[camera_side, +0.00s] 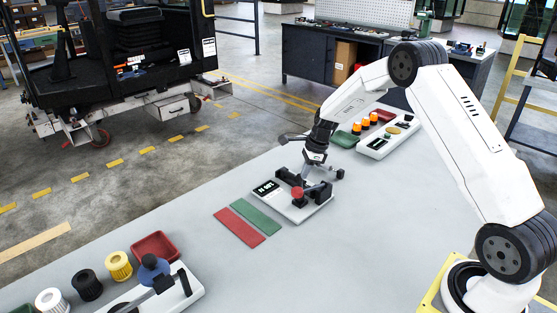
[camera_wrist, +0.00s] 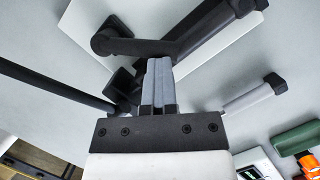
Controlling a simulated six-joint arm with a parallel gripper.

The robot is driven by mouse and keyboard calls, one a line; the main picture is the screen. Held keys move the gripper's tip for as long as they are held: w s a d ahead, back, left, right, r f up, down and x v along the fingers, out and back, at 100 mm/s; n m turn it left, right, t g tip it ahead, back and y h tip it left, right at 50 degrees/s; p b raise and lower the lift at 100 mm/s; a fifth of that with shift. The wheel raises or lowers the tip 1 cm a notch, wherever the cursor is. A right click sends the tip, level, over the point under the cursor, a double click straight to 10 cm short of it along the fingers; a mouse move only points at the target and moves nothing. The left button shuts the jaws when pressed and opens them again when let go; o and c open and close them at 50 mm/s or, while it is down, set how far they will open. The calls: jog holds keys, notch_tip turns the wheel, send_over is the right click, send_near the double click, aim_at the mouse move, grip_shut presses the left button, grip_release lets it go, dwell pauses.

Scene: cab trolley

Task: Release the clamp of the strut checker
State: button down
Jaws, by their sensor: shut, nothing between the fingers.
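The strut checker's white plate (camera_side: 300,212) lies on the grey table in the side view, with a black label, black clamp parts (camera_side: 318,192) and a red knob (camera_side: 297,193) on top. My gripper (camera_side: 314,157) is above its far side, pointing down. In the wrist view my gripper (camera_wrist: 159,70) has its grey fingers together, with nothing between them. The fingertips are close to a black clamp arm (camera_wrist: 190,35) over the white plate; I cannot tell whether they touch it. A grey rod with a black end (camera_wrist: 252,97) shows to the right. The fingers hide part of the clamp.
Red and green strips (camera_side: 240,228) lie left of the checker. A white panel (camera_side: 388,140) with green and red trays and orange lamps is behind it. At the front left are spools (camera_side: 118,266), a red tray (camera_side: 155,247) and a blue-knobbed lever fixture (camera_side: 155,268). The table's right-front is clear.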

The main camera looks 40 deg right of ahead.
jog(key=shift+w+a+n+g, duration=0.2)
jog(key=shift+w+a+n, duration=0.1)
jog(key=shift+n, duration=0.4)
jog(key=shift+w+a+n+g, duration=0.2)
jog(key=shift+w+n, duration=0.1)
jog(key=shift+n, duration=0.4)
jog(key=shift+w+a+f+n+g+y, duration=0.15)
jog(key=shift+w+a+n+g, duration=0.15)
jog(key=shift+n, duration=0.45)
jog(key=shift+w+a+r+n+g+y, duration=0.1)
jog(key=shift+w+a+n+g+y, duration=0.15)
jog(key=shift+n, duration=0.5)
jog(key=shift+w+a, duration=0.1)
jog(key=shift+a, duration=0.25)
dwell(2.1)
jog(key=shift+d, duration=0.1)
jog(key=shift+d, duration=0.4)
jog(key=d, duration=0.2)
jog(key=d+r, duration=0.1)
jog(key=shift+s, duration=0.4)
jog(key=v, duration=1)
jog(key=shift+s, duration=0.3)
jog(key=shift+a, duration=0.25)
